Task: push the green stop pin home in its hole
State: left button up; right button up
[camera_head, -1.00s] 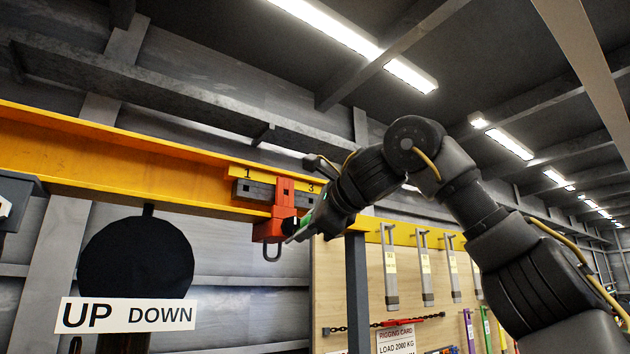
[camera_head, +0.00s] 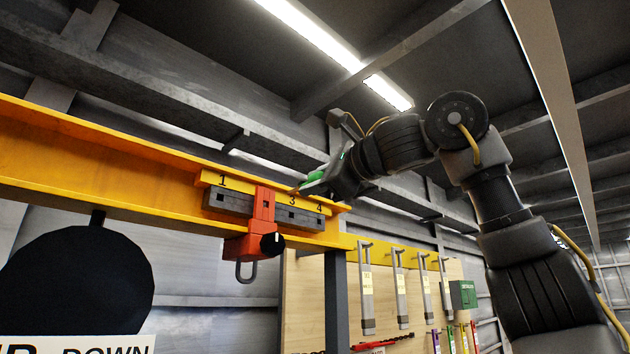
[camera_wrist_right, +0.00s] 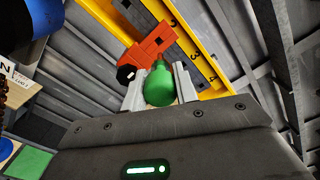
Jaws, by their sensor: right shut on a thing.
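The green stop pin (camera_head: 314,177) is in my right gripper (camera_head: 308,185), above the beam's top edge near the mark 3. In the right wrist view the pin's rounded green head (camera_wrist_right: 159,85) sits between the two pale fingers (camera_wrist_right: 160,88), which are shut on it. The pin's far end is hidden, and I cannot tell whether it touches a hole. The red trolley (camera_head: 262,210) straddles the grey slotted block (camera_head: 229,201) between the marks 1 and 3; it also shows in the right wrist view (camera_wrist_right: 150,50). My left gripper is in neither view.
The yellow beam (camera_head: 110,150) runs across the left half. A black knob and a grey hook are on the trolley. A tool board (camera_head: 305,290) with hanging grey pieces stands below right. A black disc (camera_head: 75,285) stands at lower left.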

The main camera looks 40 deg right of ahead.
aim_at(288, 194)
jog(key=shift+w+f+p, duration=0.1)
jog(key=shift+w+p, duration=0.2)
jog(key=shift+w, duration=0.9)
jog(key=shift+w+p, duration=0.5)
jog(key=shift+w, duration=1.05)
jog(key=shift+w+p, duration=0.3)
jog(key=shift+w, duration=0.5)
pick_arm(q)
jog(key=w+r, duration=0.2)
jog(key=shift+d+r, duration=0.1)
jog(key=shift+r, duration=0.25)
pick_arm(e)
jog(key=shift+f, duration=0.1)
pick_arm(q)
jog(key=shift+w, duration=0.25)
pick_arm(e)
jog(key=shift+w, duration=0.3)
jog(key=shift+w, duration=0.35)
